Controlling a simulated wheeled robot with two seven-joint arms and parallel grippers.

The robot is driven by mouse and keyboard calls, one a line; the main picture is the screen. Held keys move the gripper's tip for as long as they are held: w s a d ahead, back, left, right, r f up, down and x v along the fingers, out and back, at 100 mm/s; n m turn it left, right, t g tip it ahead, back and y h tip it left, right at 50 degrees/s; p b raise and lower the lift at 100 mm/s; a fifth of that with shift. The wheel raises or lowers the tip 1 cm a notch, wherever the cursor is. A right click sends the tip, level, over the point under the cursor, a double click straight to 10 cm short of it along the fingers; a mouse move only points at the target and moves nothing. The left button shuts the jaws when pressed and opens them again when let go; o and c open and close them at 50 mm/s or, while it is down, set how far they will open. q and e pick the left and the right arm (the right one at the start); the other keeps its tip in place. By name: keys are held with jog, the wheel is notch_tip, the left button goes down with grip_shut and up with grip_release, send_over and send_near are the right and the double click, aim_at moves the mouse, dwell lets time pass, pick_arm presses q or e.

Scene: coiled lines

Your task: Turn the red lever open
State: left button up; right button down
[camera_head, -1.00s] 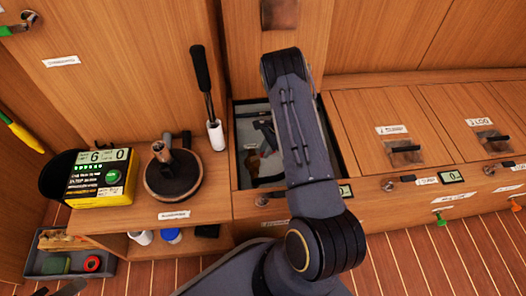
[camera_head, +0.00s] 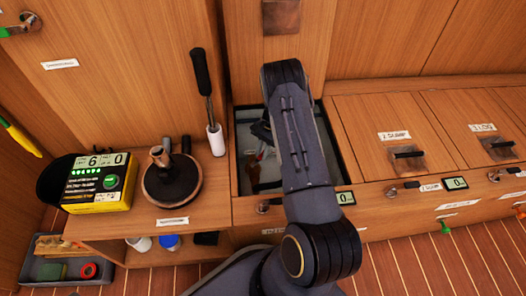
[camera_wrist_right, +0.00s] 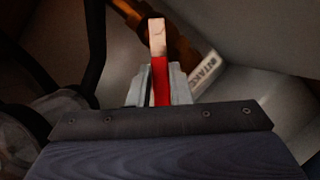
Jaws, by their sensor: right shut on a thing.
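The red lever (camera_wrist_right: 160,82) shows in the right wrist view as an upright red bar with a pale, bare-looking end. My right gripper (camera_wrist_right: 158,90) is shut on it, with a grey finger on each side. In the head view my right arm reaches down into an open compartment (camera_head: 236,172) in the bench. My right gripper (camera_head: 262,133) shows only in part there, dark beside the forearm, which hides most of the lever area. My left gripper is not in view.
In the wrist view, an orange-brown pipe (camera_wrist_right: 178,42) runs behind the lever and a white label (camera_wrist_right: 205,72) lies to its right. A black hose curves at left. In the head view, a black-handled rod (camera_head: 202,75) and a yellow meter (camera_head: 102,183) stand left of the compartment.

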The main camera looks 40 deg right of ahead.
jog(key=c, duration=1.3)
grip_release()
jog(key=shift+r, duration=0.1)
jog(key=shift+r, duration=0.3)
notch_tip(320, 180, up, 3)
jog(key=shift+r+p, duration=0.1)
jog(key=shift+p, duration=0.85)
jog(key=s+a+r+p, duration=0.2)
jog(key=s+a+r, duration=0.1)
jog(key=s+a+r+p, duration=0.2)
jog(key=s+a+r, duration=0.1)
jog(key=s, duration=0.1)
jog(key=s+a+r+p, duration=0.2)
jog(key=s+a+r, duration=0.1)
jog(key=shift+s, duration=0.3)
